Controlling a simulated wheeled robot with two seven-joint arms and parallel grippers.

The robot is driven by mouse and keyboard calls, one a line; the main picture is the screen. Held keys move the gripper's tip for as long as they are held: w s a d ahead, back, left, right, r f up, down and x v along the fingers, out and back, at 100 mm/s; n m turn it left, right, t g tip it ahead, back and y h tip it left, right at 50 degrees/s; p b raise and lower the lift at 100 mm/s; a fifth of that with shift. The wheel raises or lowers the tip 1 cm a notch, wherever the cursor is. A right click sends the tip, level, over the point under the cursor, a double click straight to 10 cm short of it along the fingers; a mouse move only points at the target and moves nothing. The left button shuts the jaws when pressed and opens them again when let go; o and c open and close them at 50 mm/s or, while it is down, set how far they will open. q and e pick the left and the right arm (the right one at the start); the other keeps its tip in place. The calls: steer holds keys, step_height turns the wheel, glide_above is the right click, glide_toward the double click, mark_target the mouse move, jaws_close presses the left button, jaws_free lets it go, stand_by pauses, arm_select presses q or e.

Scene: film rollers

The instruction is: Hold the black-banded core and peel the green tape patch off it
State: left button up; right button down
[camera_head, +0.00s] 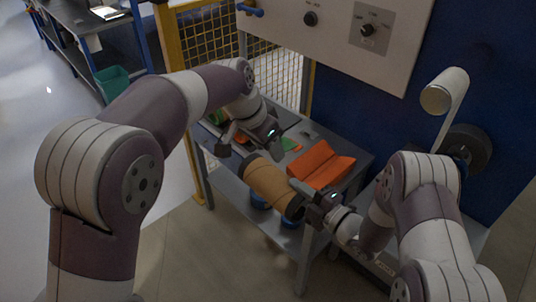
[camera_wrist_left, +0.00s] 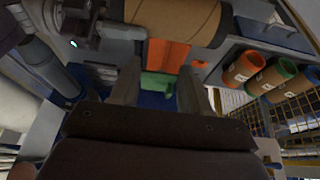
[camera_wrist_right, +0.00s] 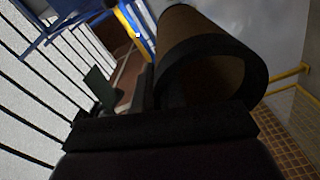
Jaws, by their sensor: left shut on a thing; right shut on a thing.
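The black-banded core (camera_head: 268,183) is a brown tube held tilted in front of the table. My right gripper (camera_head: 312,203) is shut on its lower right end, at the black band. In the right wrist view the core (camera_wrist_right: 196,45) shows its open end and dark rim close to the fingers. My left gripper (camera_head: 250,143) is beyond the core's upper left end, apart from it. In the left wrist view the green tape patch (camera_wrist_left: 158,83) shows between the left fingers (camera_wrist_left: 160,88). Their contact with it is hard to make out. The core (camera_wrist_left: 180,18) lies above them.
Several cores with coloured ends (camera_wrist_left: 243,68) stand at the right of the left wrist view. A yellow mesh guard (camera_head: 217,32) and a control panel (camera_head: 340,30) stand behind. Open floor (camera_head: 165,235) lies in front.

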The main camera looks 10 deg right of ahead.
steer(key=s+r+p, duration=0.3)
steer(key=s+p, duration=0.1)
steer(key=s, duration=0.9)
stand_by(0.4)
steer(key=shift+w, duration=0.1)
